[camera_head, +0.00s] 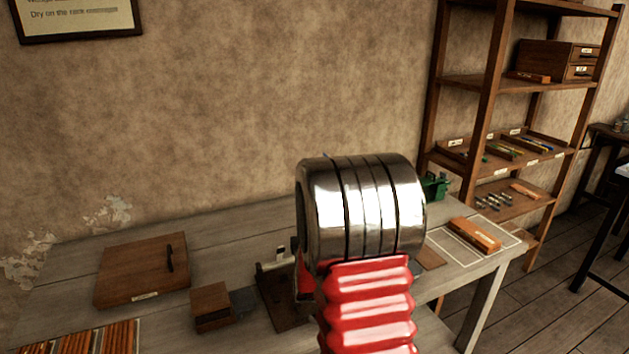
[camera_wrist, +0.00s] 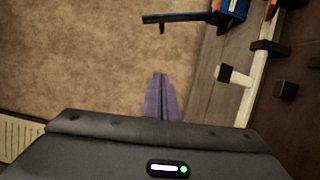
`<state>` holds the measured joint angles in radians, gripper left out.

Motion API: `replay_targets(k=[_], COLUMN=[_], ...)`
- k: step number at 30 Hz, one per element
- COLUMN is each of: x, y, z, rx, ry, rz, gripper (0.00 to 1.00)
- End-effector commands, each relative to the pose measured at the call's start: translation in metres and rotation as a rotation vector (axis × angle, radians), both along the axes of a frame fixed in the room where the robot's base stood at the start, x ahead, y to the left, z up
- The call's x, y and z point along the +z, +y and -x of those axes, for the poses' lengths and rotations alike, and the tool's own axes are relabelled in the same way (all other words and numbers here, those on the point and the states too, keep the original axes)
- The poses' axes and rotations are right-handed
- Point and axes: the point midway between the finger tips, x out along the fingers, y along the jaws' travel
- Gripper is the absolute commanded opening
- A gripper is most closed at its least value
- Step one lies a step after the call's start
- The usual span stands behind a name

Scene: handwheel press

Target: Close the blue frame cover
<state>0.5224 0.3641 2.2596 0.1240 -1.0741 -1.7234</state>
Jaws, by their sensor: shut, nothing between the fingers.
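In the wrist view, a blue piece (camera_wrist: 232,10), which looks like part of the blue frame, shows at the top edge, partly cut off. A thin dark blue bar (camera_wrist: 185,19) runs left from it, with a small dark peg on its underside. This may be the cover seen edge-on; I cannot tell how far open it is. My gripper (camera_wrist: 160,78) is shut and empty, its purple fingers pointing towards the wall, below and apart from the bar. In the head view my arm hides the middle of the table, and neither the blue frame nor my gripper shows.
On the grey table (camera_head: 232,232) are a wooden board with a black handle (camera_head: 143,270), a small wooden block (camera_head: 211,306) and a dark base (camera_head: 283,301). A green object (camera_head: 434,187) and a wooden box (camera_head: 474,235) are at right. A shelf (camera_head: 487,100) stands behind.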

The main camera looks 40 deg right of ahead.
Motion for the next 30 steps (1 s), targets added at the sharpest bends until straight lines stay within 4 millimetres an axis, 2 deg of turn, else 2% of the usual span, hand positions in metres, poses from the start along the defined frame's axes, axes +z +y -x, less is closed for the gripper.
replay_targets(k=[17,30], x=[-0.001,0.001], y=[-0.009,-0.042], z=[-0.004,-0.048], rx=[-0.010,-0.010], ry=[0.001,0.001], rz=[0.027,0.026], gripper=[0.00,0.00])
